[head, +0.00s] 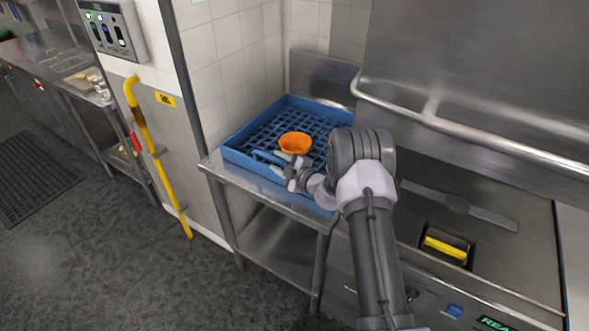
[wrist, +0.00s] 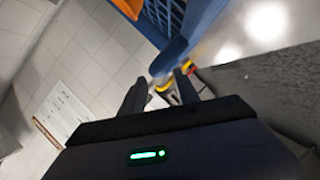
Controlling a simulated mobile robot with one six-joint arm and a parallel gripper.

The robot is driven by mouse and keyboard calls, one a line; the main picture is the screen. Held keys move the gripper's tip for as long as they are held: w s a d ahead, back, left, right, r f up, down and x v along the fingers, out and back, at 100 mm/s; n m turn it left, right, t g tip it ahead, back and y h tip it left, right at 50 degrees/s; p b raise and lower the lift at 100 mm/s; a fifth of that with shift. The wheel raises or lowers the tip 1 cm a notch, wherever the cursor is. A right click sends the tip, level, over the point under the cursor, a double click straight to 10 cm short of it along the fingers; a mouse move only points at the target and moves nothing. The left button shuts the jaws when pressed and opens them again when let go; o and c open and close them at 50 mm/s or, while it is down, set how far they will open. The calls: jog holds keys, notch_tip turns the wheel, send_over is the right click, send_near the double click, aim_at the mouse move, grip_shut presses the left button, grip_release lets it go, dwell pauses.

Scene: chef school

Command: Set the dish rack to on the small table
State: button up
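The blue dish rack (head: 240,139) is a square tray with a grid floor. It sits on a small steel table (head: 215,166) against the tiled wall. An orange bowl (head: 295,142) is in the rack. My gripper (head: 292,176) is at the rack's front side, and my arm hides the rack's right front part. In the wrist view, my gripper's (wrist: 162,88) two dark fingers are apart. The blue rack wall (wrist: 178,48) lies just beyond the fingertips; I cannot tell if they touch it.
A steel machine with a rail (head: 430,118) stands to the right. A yellow pipe (head: 146,135) runs up the wall at the left. A lower shelf (head: 275,245) lies under the table. The dark floor (head: 130,270) at the left front is clear.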

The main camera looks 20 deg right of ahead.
jog(key=p+v, duration=0.1)
jog(key=v, duration=1.1)
